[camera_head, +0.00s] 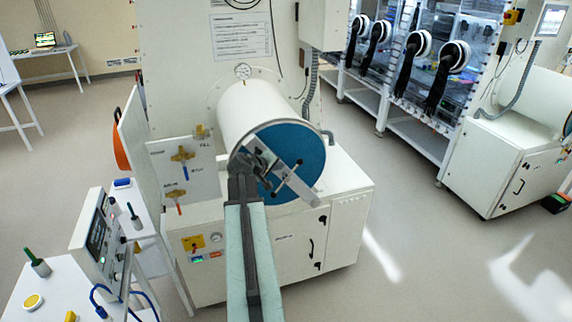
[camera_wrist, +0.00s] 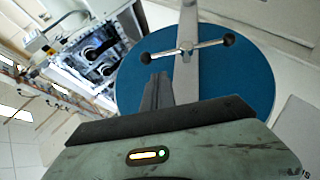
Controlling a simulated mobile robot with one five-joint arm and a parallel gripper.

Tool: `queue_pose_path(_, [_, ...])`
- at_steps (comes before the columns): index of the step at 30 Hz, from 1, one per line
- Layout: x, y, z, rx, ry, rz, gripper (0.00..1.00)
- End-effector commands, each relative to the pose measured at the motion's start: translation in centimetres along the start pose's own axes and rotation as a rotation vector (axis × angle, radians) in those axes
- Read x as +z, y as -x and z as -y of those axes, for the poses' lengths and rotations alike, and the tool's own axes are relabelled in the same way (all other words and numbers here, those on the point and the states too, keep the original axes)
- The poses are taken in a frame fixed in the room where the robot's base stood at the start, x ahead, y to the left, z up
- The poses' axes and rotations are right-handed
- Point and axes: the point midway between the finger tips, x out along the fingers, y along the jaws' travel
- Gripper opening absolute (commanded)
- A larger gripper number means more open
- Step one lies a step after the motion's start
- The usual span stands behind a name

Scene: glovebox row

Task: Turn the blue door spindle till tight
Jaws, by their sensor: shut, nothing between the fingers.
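The blue round door (camera_head: 312,148) closes the near end of a white cylinder, with a grey bar running across it. The spindle (camera_head: 288,178) is a thin cross handle at the bar's middle. In the wrist view the blue door (camera_wrist: 245,85) fills the centre, and the spindle (camera_wrist: 187,47) shows a metal hub and a rod with a black knob at each end. My gripper (camera_head: 258,163) is in front of the left part of the door. In the wrist view my gripper (camera_wrist: 158,78) has its dark fingers together and empty, below and left of the hub; contact cannot be told.
A valve panel (camera_head: 185,170) stands left of the cylinder (camera_head: 250,108), above a white cabinet (camera_head: 340,215). A control box (camera_head: 98,235) and small tables are at lower left. Gloveboxes (camera_head: 425,85) line the back right. Floor (camera_head: 420,260) to the right is clear.

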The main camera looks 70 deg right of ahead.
Motion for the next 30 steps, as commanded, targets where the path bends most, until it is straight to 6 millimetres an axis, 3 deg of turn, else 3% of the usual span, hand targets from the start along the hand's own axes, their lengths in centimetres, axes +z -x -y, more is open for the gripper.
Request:
queue_pose_path(5, [0.0,-2.0,0.3,-0.001,-0.002,0.001,0.00])
queue_pose_path(15, [0.1,-8.5,0.5,-0.002,-0.002,0.002,0.00])
queue_pose_path(18, [0.1,-9.6,0.3,-0.002,-0.003,0.002,0.00])
queue_pose_path(27, [0.1,-9.8,0.1,-0.002,-0.002,0.002,0.00])
queue_pose_path(28, [0.6,-8.8,0.5,-0.003,-0.002,0.001,0.00])
queue_pose_path(30, [0.2,-9.4,0.2,-0.004,-0.003,0.001,0.00])
